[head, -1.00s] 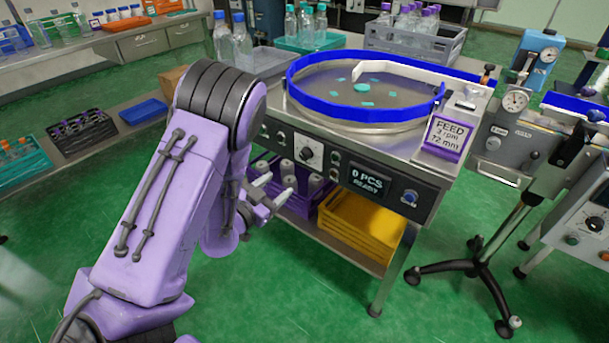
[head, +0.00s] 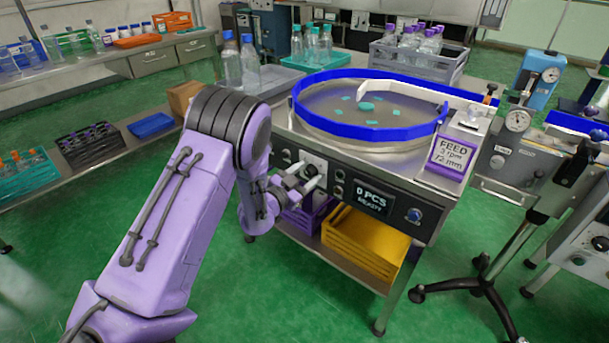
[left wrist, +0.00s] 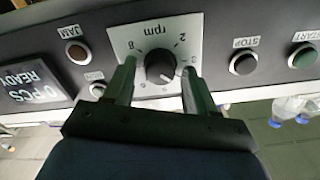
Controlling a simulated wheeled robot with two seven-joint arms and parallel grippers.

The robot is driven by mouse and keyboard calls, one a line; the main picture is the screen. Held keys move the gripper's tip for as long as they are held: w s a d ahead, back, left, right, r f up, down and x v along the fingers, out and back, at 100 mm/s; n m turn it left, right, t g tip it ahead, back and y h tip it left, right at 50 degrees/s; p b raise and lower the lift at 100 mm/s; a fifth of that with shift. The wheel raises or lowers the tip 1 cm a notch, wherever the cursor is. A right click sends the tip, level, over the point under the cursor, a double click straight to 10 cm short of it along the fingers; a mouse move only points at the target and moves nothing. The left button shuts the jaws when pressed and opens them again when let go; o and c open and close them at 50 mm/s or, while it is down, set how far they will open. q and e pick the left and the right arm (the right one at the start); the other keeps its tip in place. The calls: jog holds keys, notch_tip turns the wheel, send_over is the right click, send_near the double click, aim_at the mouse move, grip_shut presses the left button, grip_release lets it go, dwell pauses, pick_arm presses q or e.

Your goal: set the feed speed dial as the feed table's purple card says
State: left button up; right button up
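The feed speed dial (left wrist: 160,66) is a dark round knob on a pale plate marked "rpm", with 2 and 8 readable; its exact setting is hard to tell. In the head view the dial (head: 310,170) is on the feed table's front panel, partly covered by my gripper. My left gripper (head: 300,182) is open, its two fingers on either side of the knob, with no clear contact. The purple card (head: 452,156) at the feed table's right corner reads "FEED 3 rpm 72 mm". My right gripper is out of view.
The panel's display (head: 372,198) reads "0 PCS READY". STOP (left wrist: 243,63) and START (left wrist: 303,56) buttons and a JAM lamp (left wrist: 78,53) flank the dial. The blue-rimmed bowl (head: 370,132) is above. A yellow crate (head: 365,245) stands on the shelf below.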

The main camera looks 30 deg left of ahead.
pick_arm(q)
jog(key=c, duration=0.8)
jog(key=shift+n, duration=0.3)
jog(key=n+p, duration=0.1)
jog(key=n, duration=0.2)
jog(key=shift+r+p, duration=0.1)
jog(key=shift+p, duration=0.2)
jog(key=n+p, duration=0.1)
jog(key=n, duration=0.4)
jog(key=shift+a, duration=0.1)
jog(key=o, duration=1)
jog(key=shift+o, duration=0.2)
